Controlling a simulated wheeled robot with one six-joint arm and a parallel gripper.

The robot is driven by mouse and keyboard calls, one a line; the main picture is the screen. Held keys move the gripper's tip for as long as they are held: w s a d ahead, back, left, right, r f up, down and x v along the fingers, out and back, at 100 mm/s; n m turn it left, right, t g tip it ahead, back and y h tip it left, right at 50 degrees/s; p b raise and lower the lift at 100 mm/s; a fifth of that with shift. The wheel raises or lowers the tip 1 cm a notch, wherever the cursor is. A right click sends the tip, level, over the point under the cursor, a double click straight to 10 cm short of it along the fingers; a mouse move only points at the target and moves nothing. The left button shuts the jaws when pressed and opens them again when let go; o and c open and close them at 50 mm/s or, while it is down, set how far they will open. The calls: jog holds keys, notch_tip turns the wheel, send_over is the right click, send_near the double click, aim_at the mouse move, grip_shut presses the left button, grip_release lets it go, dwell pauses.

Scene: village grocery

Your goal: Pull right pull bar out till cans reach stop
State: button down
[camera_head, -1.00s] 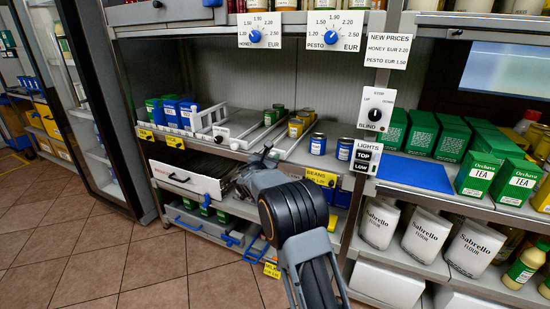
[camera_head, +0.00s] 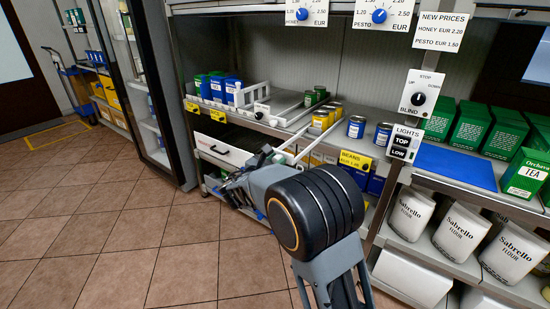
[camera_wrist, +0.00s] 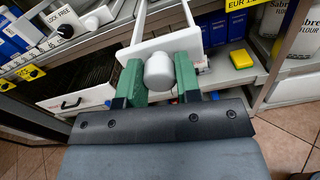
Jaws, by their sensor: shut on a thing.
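The right pull bar (camera_wrist: 188,42) is a white plate with a pale round knob (camera_wrist: 158,72), seen in the wrist view. My gripper (camera_wrist: 158,78) has its green fingers on both sides of this knob and is shut on it. In the head view, pale rods (camera_head: 297,139) run from the upper shelf's front edge toward my gripper, which my arm largely hides. Yellow cans (camera_head: 321,120), green cans (camera_head: 310,98) and two blue cans (camera_head: 356,127) stand on that shelf behind the edge. I cannot tell whether any can touches a stop.
Below are a white-fronted drawer (camera_head: 220,150) and a yellow beans label (camera_head: 355,159). Flour bags (camera_head: 411,214) stand at right. The tiled floor (camera_head: 120,235) at left is clear.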

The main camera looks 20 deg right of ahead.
jog(key=shift+a, duration=0.15)
jog(key=c, duration=0.8)
grip_release()
jog(key=p+v, duration=0.2)
jog(key=v, duration=1.1)
jog(key=shift+s+a+p, duration=0.25)
jog(key=shift+p, duration=0.05)
